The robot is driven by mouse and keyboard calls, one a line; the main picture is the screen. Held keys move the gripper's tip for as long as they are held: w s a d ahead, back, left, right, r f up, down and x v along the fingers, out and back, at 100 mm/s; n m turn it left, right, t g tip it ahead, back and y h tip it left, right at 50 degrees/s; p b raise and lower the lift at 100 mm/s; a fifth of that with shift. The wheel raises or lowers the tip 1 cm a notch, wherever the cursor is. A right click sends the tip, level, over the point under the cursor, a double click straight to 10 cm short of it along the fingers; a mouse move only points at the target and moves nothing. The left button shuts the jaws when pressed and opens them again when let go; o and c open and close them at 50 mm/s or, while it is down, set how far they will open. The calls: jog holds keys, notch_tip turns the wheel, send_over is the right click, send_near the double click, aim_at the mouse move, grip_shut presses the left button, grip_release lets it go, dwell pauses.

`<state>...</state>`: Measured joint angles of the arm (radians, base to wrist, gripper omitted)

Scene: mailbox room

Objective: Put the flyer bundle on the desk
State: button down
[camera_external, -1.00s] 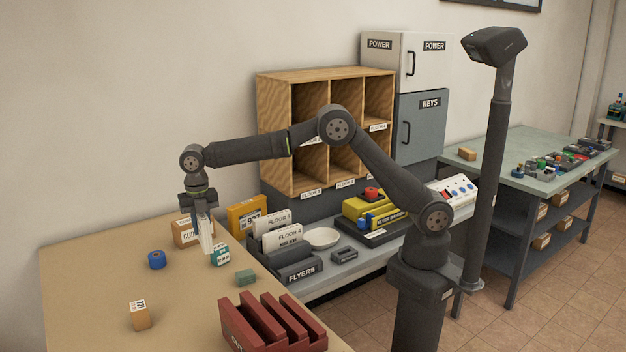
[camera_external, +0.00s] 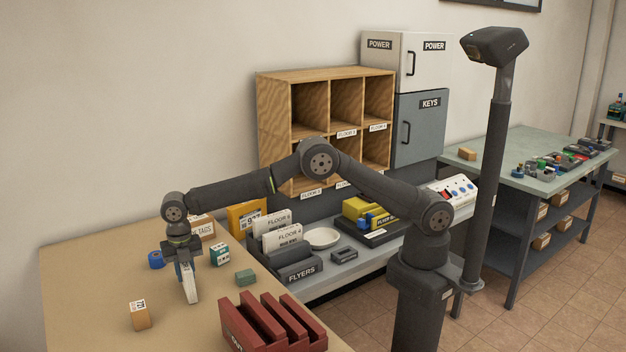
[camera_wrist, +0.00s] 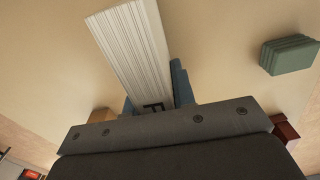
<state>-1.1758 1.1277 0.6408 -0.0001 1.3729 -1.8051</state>
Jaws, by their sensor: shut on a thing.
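The flyer bundle (camera_external: 190,283) is a white stack of sheets, held upright and slightly tilted in my gripper (camera_external: 184,266). In the wrist view the bundle (camera_wrist: 128,45) shows its ridged sheet edges between the blue fingers of my gripper (camera_wrist: 155,92). My gripper is shut on it, low over the tan desk (camera_external: 85,285). The bundle's lower end is close to the desk top; I cannot tell whether it touches.
A blue roll (camera_external: 156,260), a teal labelled box (camera_external: 220,254), a green block (camera_external: 246,277) and a small tan box (camera_external: 140,315) lie around the bundle. A dark red slotted rack (camera_external: 270,320) stands at the front right. The desk's left part is clear.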

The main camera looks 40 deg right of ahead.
jog(key=shift+f, duration=0.15)
jog(key=c, duration=1.2)
grip_release()
jog(key=shift+o, duration=0.4)
notch_tip(320, 180, up, 17)
jog(key=shift+s+d+r, duration=0.2)
jog(key=shift+d, duration=0.1)
